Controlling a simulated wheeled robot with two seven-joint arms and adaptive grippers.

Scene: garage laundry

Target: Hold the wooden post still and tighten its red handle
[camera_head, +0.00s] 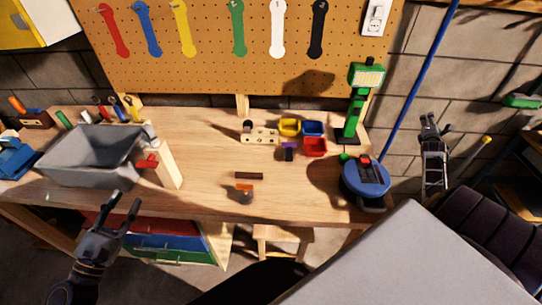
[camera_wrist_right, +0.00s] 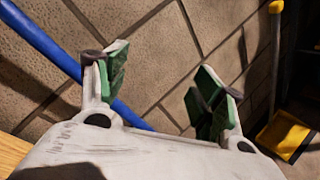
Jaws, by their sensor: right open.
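The wooden post (camera_head: 166,163) stands upright near the left front of the workbench. Its red handle (camera_head: 147,161) sticks out from its left side, beside the grey bin. My left gripper (camera_head: 124,203) is in front of the bench edge, below and left of the post, with its fingers apart and nothing between them. My right gripper (camera_head: 431,122) is raised far to the right, well away from the post. In the right wrist view (camera_wrist_right: 160,85) its green-padded fingers are wide apart with only wall behind them.
The grey bin (camera_head: 84,160) stands left of the post. A blue round device (camera_head: 366,180) and a green lamp (camera_head: 356,105) stand at the bench's right. Small coloured bins (camera_head: 313,128) sit mid-bench. A blue pole (camera_head: 419,75) leans at the right. The bench right of the post is mostly clear.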

